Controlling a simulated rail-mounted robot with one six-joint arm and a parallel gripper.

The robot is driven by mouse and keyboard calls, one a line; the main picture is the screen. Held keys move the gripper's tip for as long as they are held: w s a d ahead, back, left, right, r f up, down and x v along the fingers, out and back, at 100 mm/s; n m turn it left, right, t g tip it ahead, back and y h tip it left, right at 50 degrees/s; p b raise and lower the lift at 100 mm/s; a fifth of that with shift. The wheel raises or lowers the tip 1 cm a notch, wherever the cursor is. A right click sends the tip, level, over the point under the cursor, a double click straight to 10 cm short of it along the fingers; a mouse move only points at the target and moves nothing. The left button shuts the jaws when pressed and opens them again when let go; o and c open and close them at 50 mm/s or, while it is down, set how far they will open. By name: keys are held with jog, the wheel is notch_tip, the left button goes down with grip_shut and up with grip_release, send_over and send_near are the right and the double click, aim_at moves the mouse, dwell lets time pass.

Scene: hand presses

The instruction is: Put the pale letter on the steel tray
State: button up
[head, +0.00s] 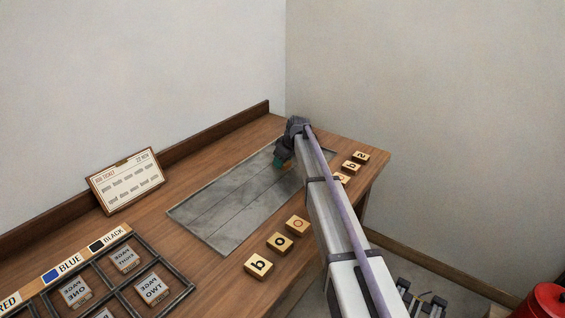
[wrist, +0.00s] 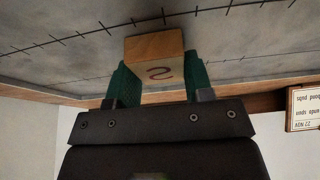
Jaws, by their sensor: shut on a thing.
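My gripper (head: 281,166) is over the far right end of the steel tray (head: 215,212), with its green fingers low near the surface. In the wrist view the fingers are shut on a pale wooden letter block (wrist: 153,46), one finger on each side. A reddish-brown "s" shows on its near face. The block is close to the tray surface (wrist: 60,62); I cannot tell whether it touches. In the head view the block is hidden by the gripper. The tray has ruled lines and lies flat on the wooden bench (head: 160,235).
Letter blocks "b" (head: 258,264), "o" (head: 279,243) and a reddish "o" (head: 297,226) lie along the bench front; several more lie beyond my arm, near the right end (head: 352,167). A job ticket (head: 125,180) stands behind. A compartmented rack (head: 185,290) is at left.

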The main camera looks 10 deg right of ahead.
jog(key=o, duration=0.9)
jog(key=shift+r+p, duration=0.3)
jog(key=shift+p, duration=0.1)
jog(key=p+v, duration=1.1)
jog(key=v, duration=0.1)
jog(key=s+a+m+g+h, duration=0.1)
jog(key=s+m, duration=0.2)
jog(key=s, duration=1)
jog(key=s+a+f+m+g+h, duration=0.1)
jog(key=s+m, duration=0.1)
jog(key=s, duration=1.2)
jog(key=s+a+m+g+h, duration=0.1)
jog(key=s+m, duration=0.2)
jog(key=s, duration=1)
jog(key=shift+s+a+f+m, duration=0.1)
jog(key=shift+s+f+m, duration=0.15)
jog(key=shift+s+m, duration=0.05)
